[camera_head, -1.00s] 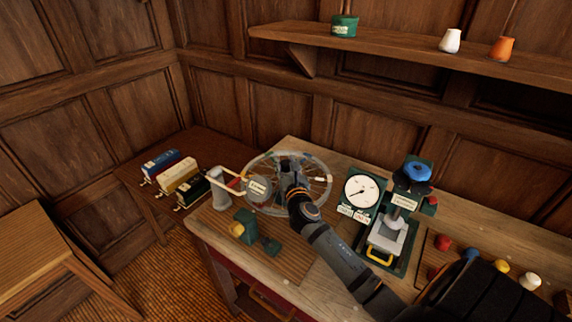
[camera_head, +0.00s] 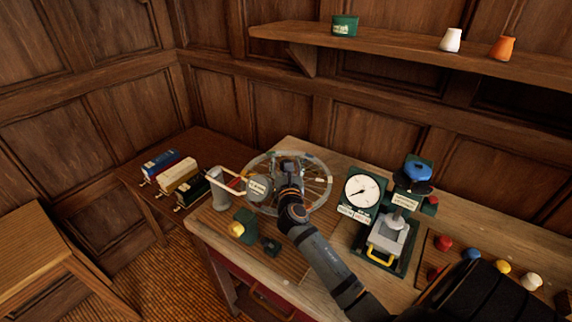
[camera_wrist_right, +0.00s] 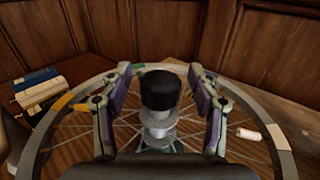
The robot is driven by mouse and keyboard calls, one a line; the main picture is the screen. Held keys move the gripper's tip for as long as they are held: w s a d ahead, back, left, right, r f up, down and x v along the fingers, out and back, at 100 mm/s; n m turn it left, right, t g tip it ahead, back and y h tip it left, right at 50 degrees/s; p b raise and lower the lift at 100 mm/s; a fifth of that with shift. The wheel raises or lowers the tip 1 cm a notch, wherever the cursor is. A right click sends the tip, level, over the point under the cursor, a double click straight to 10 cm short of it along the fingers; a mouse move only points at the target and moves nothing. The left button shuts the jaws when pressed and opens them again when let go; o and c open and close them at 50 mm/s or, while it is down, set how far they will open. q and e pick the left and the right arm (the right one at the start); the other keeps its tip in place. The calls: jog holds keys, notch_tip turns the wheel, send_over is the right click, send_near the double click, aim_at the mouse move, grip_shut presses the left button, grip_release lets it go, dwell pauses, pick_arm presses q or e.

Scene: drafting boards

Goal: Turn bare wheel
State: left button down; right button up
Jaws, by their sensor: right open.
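The bare wheel (camera_head: 322,205) is a grey spoked rim on the wooden bench in the head view. It also shows in the right wrist view as a wide rim (camera_wrist_right: 262,112) with thin spokes. Its hub, with a black cap (camera_wrist_right: 160,88), stands up in the middle. My right gripper (camera_wrist_right: 160,85) is open, its two fingers on either side of the hub cap with gaps visible. In the head view the right gripper (camera_head: 290,166) covers the hub. A white piece (camera_wrist_right: 248,134) sits by the spokes at the right. My left gripper is not in view.
A dial gauge (camera_head: 361,190) and a press with a blue top (camera_head: 418,171) stand right of the wheel. A green tool with a yellow knob (camera_head: 245,226) lies in front. Colored knobs (camera_head: 503,267) are at far right.

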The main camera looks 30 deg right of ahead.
jog(key=v, duration=0.7)
jog(key=shift+s, duration=0.2)
jog(key=shift+a, duration=0.15)
